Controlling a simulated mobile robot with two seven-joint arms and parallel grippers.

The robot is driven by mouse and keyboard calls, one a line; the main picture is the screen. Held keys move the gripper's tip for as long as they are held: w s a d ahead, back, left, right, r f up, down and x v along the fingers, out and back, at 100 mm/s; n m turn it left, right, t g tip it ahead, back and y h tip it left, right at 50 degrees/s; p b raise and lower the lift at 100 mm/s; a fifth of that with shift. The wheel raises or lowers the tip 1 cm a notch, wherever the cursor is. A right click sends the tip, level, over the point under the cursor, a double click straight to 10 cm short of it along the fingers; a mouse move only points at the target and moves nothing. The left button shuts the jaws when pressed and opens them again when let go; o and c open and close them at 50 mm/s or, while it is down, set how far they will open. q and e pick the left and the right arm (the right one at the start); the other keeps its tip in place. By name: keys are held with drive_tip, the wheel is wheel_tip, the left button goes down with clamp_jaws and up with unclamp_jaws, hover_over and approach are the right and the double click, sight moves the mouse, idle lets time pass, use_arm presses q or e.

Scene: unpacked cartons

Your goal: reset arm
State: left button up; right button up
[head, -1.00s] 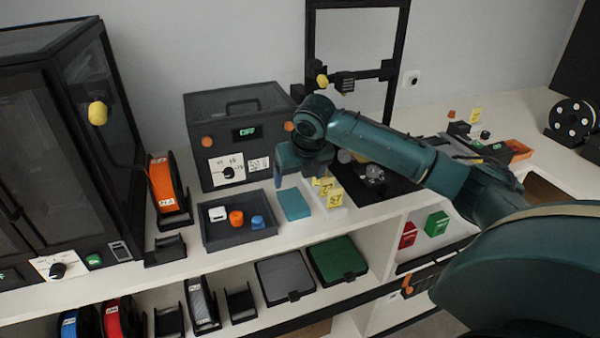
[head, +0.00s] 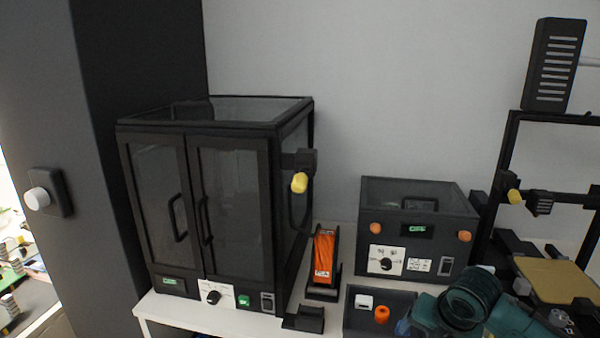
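One of my teal arms shows at the lower right of the head view, coming in from the right and cut off by the bottom edge. Its gripper is not visible, and no part of my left arm shows. The arm covers the right part of a dark tray (head: 353,327) holding a white block (head: 364,301) and an orange piece (head: 382,314).
A black cabinet with glass doors (head: 232,205) stands on the white bench at left. Right of it are an orange spool (head: 324,256), a dark box with a dial (head: 418,228) and a frame machine with a tan plate (head: 556,281). A dark wall column (head: 140,70) is at left.

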drive_tip(key=s+a+f+m+y, duration=0.1)
drive_tip(key=s+a+f+m, duration=0.2)
drive_tip(key=s+a+m, duration=0.25)
drive_tip(key=s+a+f+m+y, duration=0.1)
drive_tip(key=s+a+f+m, duration=0.3)
drive_tip(key=s+m, duration=0.3)
drive_tip(key=s+d+f+m+h, duration=0.2)
drive_tip(key=s+d+m, duration=0.2)
drive_tip(key=s+m, duration=0.95)
drive_tip(key=w+a+f+t+y, duration=0.2)
drive_tip(key=w+a+f+t, duration=0.3)
drive_tip(key=f, duration=0.3)
drive_tip(key=shift+w+f+m+t+y, duration=0.15)
drive_tip(key=shift+w+m+t+y, duration=0.2)
drive_tip(key=shift+w, duration=0.35)
drive_tip(key=shift+a, duration=0.1)
